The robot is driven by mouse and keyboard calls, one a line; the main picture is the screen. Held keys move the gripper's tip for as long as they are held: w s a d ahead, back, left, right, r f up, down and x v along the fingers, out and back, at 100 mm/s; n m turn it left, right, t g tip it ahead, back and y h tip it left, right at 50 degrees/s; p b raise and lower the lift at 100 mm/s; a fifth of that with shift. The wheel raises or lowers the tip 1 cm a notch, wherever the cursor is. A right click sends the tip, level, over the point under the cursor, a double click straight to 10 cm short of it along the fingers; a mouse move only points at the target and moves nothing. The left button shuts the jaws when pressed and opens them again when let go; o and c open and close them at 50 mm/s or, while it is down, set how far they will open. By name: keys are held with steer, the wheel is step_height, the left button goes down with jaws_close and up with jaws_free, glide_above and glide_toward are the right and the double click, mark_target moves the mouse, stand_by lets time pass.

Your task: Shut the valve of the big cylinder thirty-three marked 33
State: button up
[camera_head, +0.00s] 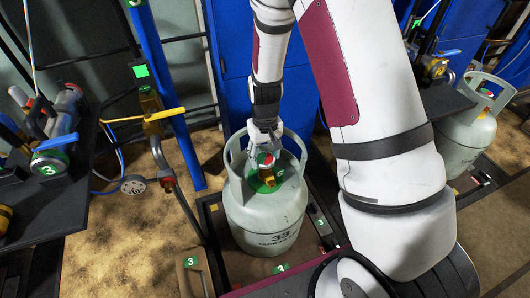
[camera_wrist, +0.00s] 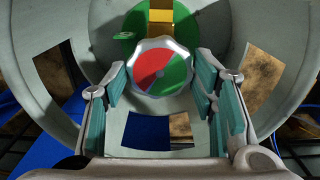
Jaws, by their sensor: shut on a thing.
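The big grey-green cylinder marked 33 (camera_head: 265,222) stands upright below my arm. Its collar surrounds the top, with openings in its wall. Inside the collar is the valve knob (camera_head: 266,159), silver-rimmed with red and green sectors on its face. The knob fills the middle of the wrist view (camera_wrist: 160,68), in front of a green ring and a brass-coloured part. My gripper (camera_head: 264,136) reaches down into the collar from above. Its teal-padded fingers are shut on the knob, one on each side. The fingertip contacts are partly hidden in the head view.
Another grey cylinder (camera_head: 466,138) stands at the right. A dark shelf (camera_head: 70,205) with valve fittings is at the left. A blue post (camera_head: 166,75), a yellow-handled valve and a gauge (camera_head: 133,185) stand left of the cylinder. Blue cabinets stand behind.

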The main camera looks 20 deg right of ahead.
mark_target(265, 158)
steer(key=m+p, duration=0.2)
steer(key=m, duration=0.3)
steer(key=shift+r+m, duration=0.1)
steer(key=shift+m, duration=0.2)
steer(key=m+p, duration=0.2)
steer(key=m, duration=0.3)
steer(key=shift+d+m, duration=0.1)
steer(key=shift+m, duration=0.2)
steer(key=o, duration=1.1)
steer(key=shift+o, duration=0.2)
step_height(265, 158, up, 12)
